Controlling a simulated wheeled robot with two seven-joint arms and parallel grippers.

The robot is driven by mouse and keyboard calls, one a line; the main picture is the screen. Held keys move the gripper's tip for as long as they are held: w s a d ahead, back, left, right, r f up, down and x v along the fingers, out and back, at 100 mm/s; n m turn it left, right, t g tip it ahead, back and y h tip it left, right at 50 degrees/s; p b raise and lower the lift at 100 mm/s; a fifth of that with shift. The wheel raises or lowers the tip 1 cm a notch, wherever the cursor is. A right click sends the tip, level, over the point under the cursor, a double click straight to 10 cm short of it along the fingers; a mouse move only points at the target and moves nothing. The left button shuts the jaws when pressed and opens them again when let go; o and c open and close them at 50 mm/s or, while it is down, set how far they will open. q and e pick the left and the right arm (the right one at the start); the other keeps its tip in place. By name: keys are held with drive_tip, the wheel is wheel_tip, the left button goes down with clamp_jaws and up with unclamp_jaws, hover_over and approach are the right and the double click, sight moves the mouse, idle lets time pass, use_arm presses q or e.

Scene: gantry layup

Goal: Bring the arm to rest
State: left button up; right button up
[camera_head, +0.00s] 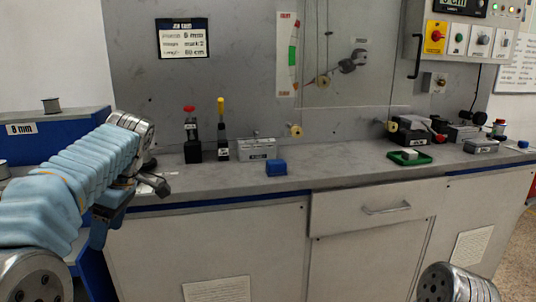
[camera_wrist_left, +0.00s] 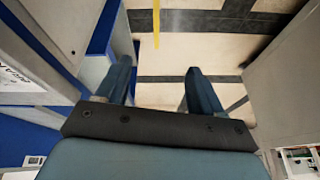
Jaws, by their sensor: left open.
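My left arm (camera_head: 75,185), in a pale blue sleeve, comes in from the left in the head view. Its gripper (camera_head: 98,232) hangs downward in front of the bench's left end, below the worktop level. In the left wrist view the two blue fingers of my left gripper (camera_wrist_left: 160,88) stand apart with nothing between them, only floor beyond. Of my right arm, only a rounded metal link (camera_head: 455,285) shows at the bottom right of the head view; its gripper is out of view.
The grey bench (camera_head: 345,178) holds a blue block (camera_head: 276,167), a green tray (camera_head: 409,158), a red-topped post (camera_head: 192,135) and a yellow-topped post (camera_head: 222,130). A blue cabinet (camera_head: 60,135) stands at left. Open floor (camera_wrist_left: 180,45) shows below the gripper.

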use_arm(q)
drive_tip(key=w+d+f+m+h, duration=0.1)
drive_tip(key=d+f+m, duration=0.25)
drive_tip(key=f, duration=0.75)
drive_tip(key=w+d+f+m+h, duration=0.1)
drive_tip(key=w+d+f+m, duration=0.2)
drive_tip(key=f, duration=0.8)
drive_tip(key=d+f+m+h, duration=0.1)
drive_tip(key=d+f+m, duration=0.25)
drive_tip(key=f, duration=0.75)
drive_tip(key=s+d+f+m+h, duration=0.2)
drive_tip(key=s+d+f, duration=0.25)
drive_tip(key=f, duration=0.35)
drive_tip(key=s+d+f+m+h, duration=0.1)
drive_tip(key=s+d+f+m, duration=0.2)
drive_tip(key=s+f, duration=0.4)
drive_tip(key=s+d+f+m+t+h, duration=0.1)
drive_tip(key=s+d+f, duration=0.3)
drive_tip(key=s, duration=0.5)
drive_tip(key=shift+s+d+f+m+t+h, duration=0.15)
drive_tip(key=shift+s+d+m+t+h, duration=0.2)
drive_tip(key=shift+d+m+h, duration=0.4)
drive_tip(key=shift+d, duration=0.2)
